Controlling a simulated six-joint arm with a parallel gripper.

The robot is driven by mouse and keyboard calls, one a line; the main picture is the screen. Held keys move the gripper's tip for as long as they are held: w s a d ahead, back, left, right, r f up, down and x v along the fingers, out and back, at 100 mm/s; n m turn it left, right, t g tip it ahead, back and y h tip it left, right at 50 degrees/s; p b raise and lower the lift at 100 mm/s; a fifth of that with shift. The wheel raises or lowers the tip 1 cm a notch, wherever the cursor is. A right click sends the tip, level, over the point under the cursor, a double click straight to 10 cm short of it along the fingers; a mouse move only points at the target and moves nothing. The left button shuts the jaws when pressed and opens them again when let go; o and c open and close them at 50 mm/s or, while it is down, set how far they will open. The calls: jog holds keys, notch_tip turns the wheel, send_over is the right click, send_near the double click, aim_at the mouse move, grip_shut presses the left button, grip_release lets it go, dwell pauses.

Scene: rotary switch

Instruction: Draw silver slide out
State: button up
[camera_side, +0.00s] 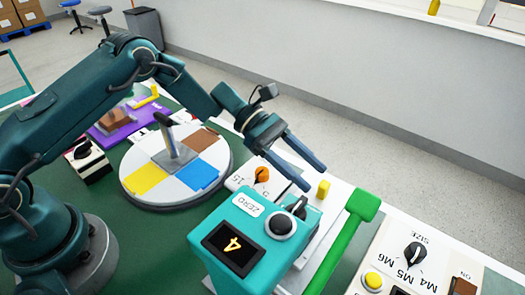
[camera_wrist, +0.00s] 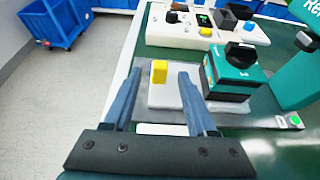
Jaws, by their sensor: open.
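In the wrist view a pale, silvery slide (camera_wrist: 165,97) with an upright yellow block (camera_wrist: 159,66) at its far end lies on a flat grey base. In the side view the yellow block (camera_side: 323,189) shows just beyond the teal box, which hides much of the slide. My gripper (camera_side: 314,177) is open and empty, with its fingers pointing down toward the yellow block. In the wrist view my gripper's fingers (camera_wrist: 159,73) appear on either side of the block. I cannot tell how far above it they are; no contact shows.
A teal box (camera_side: 240,240) with a black knob and a display reading 4 stands close beside the slide. A green lever (camera_side: 345,235) and a white control panel (camera_side: 410,262) lie right of it. A round coloured turntable (camera_side: 150,175) is on the left.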

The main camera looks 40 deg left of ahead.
aim_at(325, 183)
jog(key=shift+x, duration=2.35)
grip_shut()
jog(key=shift+a, duration=0.1)
